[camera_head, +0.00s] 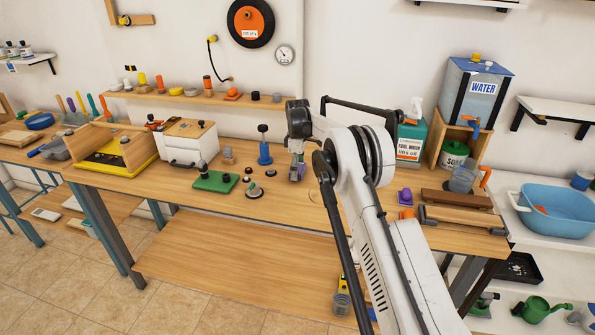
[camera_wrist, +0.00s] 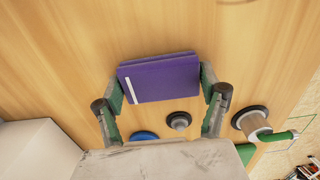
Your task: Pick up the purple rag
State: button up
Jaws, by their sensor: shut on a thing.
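The purple rag (camera_wrist: 160,78) is a flat folded rectangle with a white stripe near one edge. In the wrist view it lies between the two green-padded fingers of my gripper (camera_wrist: 161,84), which are shut on its two short sides. In the head view my gripper (camera_head: 297,170) points down over the middle of the wooden bench (camera_head: 330,205), and the rag there is mostly hidden by the fingers. I cannot tell whether the rag touches the bench top.
Knobbed round pieces (camera_wrist: 178,121) and a blue stand (camera_head: 264,153) are close to my gripper. A green board (camera_head: 215,182) and a white box (camera_head: 187,143) stand to the left. A small purple block (camera_head: 404,197) and wooden wringer boards (camera_head: 455,213) are to the right.

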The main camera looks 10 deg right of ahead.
jog(key=r, duration=0.4)
jog(key=shift+s+a, duration=0.15)
jog(key=shift+s, duration=0.15)
jog(key=s+a+r+b, duration=0.1)
jog(key=s+a+r, duration=0.4)
jog(key=s, duration=0.4)
jog(key=shift+s+a+r+b, duration=0.15)
jog(key=shift+s+r+b, duration=0.2)
jog(key=shift+r, duration=0.4)
